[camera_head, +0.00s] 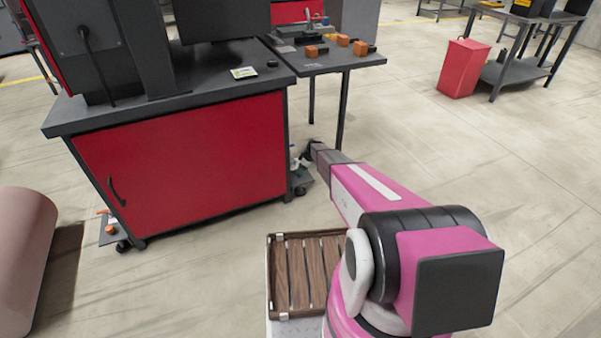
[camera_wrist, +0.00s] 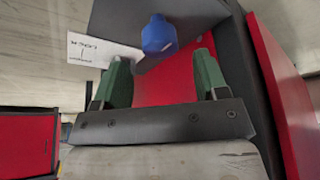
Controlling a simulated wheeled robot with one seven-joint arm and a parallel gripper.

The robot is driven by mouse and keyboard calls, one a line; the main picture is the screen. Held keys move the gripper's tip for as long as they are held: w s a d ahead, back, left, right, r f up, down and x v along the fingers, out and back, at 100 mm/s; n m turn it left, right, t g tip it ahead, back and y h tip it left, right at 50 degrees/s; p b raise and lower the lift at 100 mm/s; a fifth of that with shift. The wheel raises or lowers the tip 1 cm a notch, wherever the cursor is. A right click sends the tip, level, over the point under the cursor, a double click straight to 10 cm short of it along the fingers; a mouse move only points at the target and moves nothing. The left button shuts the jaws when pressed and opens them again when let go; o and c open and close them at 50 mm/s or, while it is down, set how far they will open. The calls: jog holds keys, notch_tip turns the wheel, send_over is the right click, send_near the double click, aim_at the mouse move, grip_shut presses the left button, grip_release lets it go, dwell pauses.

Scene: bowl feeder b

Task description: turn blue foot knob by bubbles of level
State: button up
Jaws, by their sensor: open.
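The blue foot knob (camera_wrist: 160,36) is in the wrist view, upper middle, against a dark grey plate (camera_wrist: 205,14). My gripper (camera_wrist: 162,58) has two green fingers spread apart, with nothing between them. The knob lies just beyond the fingertips, roughly in line with the gap and apart from both fingers. In the head view my gripper reaches low beside the right side of the red cabinet (camera_head: 185,150), near its corner foot; the knob is not clear there. I cannot make out a level with bubbles in either view.
A white label (camera_wrist: 103,50) lies left of the knob. A caster (camera_head: 299,190) stands under the cabinet's right corner. A side table (camera_head: 340,62) with orange blocks stands behind my arm. A slatted wooden pallet (camera_head: 307,275) is in front.

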jog(key=shift+x, duration=1.95)
jog(key=c, duration=0.9)
jog(key=shift+s+m+t+h, duration=0.1)
jog(key=shift+m+t+h, duration=0.25)
jog(key=shift+m, duration=0.75)
jog(key=shift+m+t+h, duration=0.25)
jog(key=shift+m+t, duration=0.1)
jog(key=shift+m, duration=0.75)
jog(key=o, duration=0.9)
jog(key=shift+r, duration=0.15)
jog(key=v, duration=1)
jog(key=shift+d+r, duration=0.15)
jog(key=shift+r, duration=0.1)
jog(key=shift+s, duration=0.15)
